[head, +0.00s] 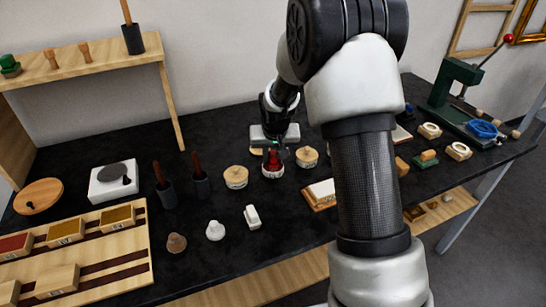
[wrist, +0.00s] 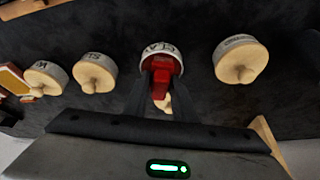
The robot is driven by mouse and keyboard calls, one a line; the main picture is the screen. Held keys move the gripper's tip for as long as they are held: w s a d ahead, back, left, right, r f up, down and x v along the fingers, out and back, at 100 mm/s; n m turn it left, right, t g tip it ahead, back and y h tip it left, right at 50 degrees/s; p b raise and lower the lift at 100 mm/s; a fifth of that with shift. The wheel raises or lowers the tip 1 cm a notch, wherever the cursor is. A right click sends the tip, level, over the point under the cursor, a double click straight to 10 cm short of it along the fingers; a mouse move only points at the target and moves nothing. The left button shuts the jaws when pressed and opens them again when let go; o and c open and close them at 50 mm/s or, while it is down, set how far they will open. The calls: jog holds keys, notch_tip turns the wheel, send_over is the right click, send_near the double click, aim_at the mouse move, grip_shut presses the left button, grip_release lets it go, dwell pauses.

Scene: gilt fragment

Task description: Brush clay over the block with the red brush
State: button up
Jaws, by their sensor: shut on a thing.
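My gripper (head: 273,144) is shut on the red brush (head: 273,160), which points down into the clay pot (head: 272,174). In the wrist view, the red brush (wrist: 161,70) sits between the dark fingers of my gripper (wrist: 160,92), inside the rim of the clay pot (wrist: 148,53), which is lettered CLAY. The brush tip is hidden, so I cannot tell if it touches the clay. A pale block with a wooden edge (head: 321,193) lies right of the pot, partly behind my arm. I cannot tell if this is the task's block.
Wooden-lidded pots stand either side, at left (head: 235,177) and right (head: 307,157). A small white piece (head: 252,216) lies in front. Dark holders with brown handles (head: 164,188) stand left. A green press (head: 455,100) is at far right. My arm covers the table's middle right.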

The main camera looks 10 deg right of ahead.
aim_at(273, 154)
dwell(0.6)
jog(key=shift+r+p, duration=2.05)
jog(key=shift+r, duration=1.45)
jog(key=s+r+p, duration=0.1)
jog(key=s+p, duration=0.2)
jog(key=s, duration=0.5)
jog(key=s+r+n+p, duration=0.1)
jog(key=s+p, duration=0.3)
jog(key=s, duration=0.4)
jog(key=shift+s+r, duration=0.3)
jog(key=shift+r, duration=0.25)
jog(key=shift+n+y, duration=0.3)
